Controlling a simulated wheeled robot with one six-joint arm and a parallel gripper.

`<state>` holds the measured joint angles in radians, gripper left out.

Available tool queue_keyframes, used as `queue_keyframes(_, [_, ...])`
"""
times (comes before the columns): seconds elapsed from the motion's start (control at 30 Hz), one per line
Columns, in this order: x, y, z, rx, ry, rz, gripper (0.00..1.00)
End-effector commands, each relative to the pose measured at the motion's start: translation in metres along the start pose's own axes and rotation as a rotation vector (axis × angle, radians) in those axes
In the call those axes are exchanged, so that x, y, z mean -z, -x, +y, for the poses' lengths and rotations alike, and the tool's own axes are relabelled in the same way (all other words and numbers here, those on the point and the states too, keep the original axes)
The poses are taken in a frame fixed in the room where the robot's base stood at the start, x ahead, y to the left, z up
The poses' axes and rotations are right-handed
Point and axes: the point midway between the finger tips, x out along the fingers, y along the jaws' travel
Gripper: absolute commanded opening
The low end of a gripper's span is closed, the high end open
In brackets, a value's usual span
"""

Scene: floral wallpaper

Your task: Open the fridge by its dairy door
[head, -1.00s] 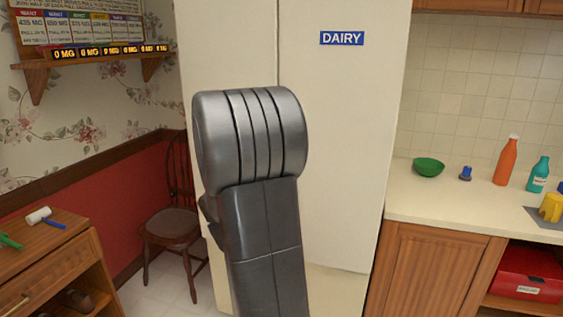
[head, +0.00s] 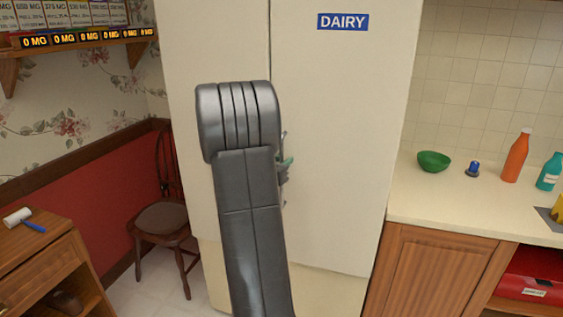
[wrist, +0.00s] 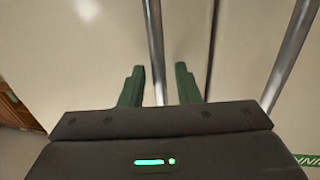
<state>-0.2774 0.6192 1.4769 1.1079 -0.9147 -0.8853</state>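The cream fridge (head: 335,120) stands ahead with a blue DAIRY label (head: 343,21) on its right door, which is closed against the left door. In the head view my arm hides the door handles and most of my gripper; a bit of it (head: 285,168) shows at the arm's right edge. In the wrist view my gripper (wrist: 158,75) has its two green fingers spread. A vertical metal handle (wrist: 154,45) lies between them in the picture, nearer the left finger; contact cannot be told. A second handle (wrist: 291,55) is at right, across the dark door seam (wrist: 213,50).
A counter (head: 460,205) at right holds a green bowl (head: 433,161), an orange bottle (head: 516,155) and a teal bottle (head: 549,172). A chair (head: 163,217) stands left of the fridge. A wooden cabinet (head: 35,260) is at front left.

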Motion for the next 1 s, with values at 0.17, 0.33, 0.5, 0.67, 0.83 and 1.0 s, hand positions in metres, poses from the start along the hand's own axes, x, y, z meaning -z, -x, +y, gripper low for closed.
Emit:
queue_keyframes(0.17, [0.000, 0.000, 0.000, 0.000, 0.000, 0.000, 0.08])
queue_keyframes(0.33, [0.000, 0.001, 0.000, 0.000, 0.000, 0.000, 0.00])
queue_keyframes(0.5, [0.000, 0.002, 0.001, 0.004, 0.000, 0.000, 0.00])
queue_keyframes(0.67, [-0.002, 0.010, 0.004, 0.028, -0.001, -0.001, 0.00])
queue_keyframes(0.83, [-0.004, 0.029, 0.013, 0.087, 0.000, 0.000, 0.00])
queue_keyframes(1.0, [-0.005, 0.056, 0.028, 0.173, -0.001, 0.000, 0.00])
